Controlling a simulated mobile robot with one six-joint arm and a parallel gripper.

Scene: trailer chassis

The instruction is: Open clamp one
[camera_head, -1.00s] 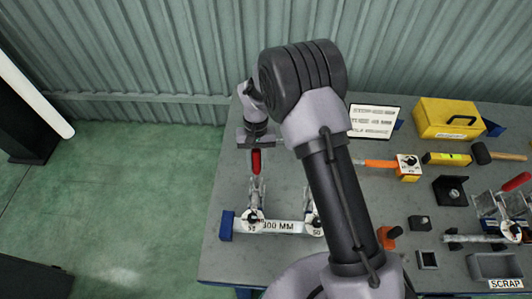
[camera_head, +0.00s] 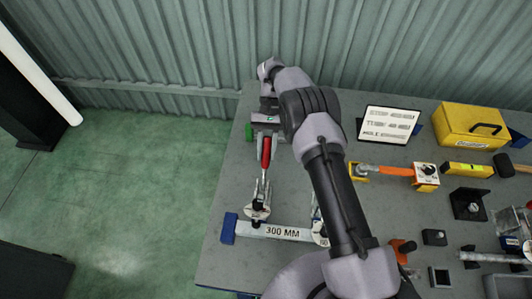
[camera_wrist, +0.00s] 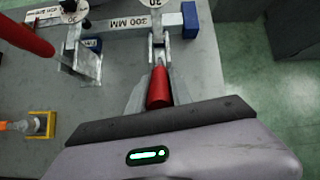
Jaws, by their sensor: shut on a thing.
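A toggle clamp (camera_head: 258,205) with a red handle (camera_head: 266,152) stands at the left end of the bar marked 300 MM (camera_head: 280,231). My gripper (camera_head: 266,134) is at the far end of this handle. In the wrist view the handle (camera_wrist: 160,88) lies between my two fingers (camera_wrist: 158,97), and they are shut on it. The handle points from the clamp toward my gripper. A second clamp (camera_head: 320,232) at the bar's right end is mostly hidden by my arm in the head view. Its red handle (camera_wrist: 28,36) shows in the wrist view.
A sign (camera_head: 390,123), yellow toolbox (camera_head: 480,124), orange-handled tool (camera_head: 385,170) and level (camera_head: 467,169) lie to the right on the grey bench (camera_head: 225,200). Small blocks sit nearer the front. A corrugated wall stands behind. The bench's left edge is close to the clamp.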

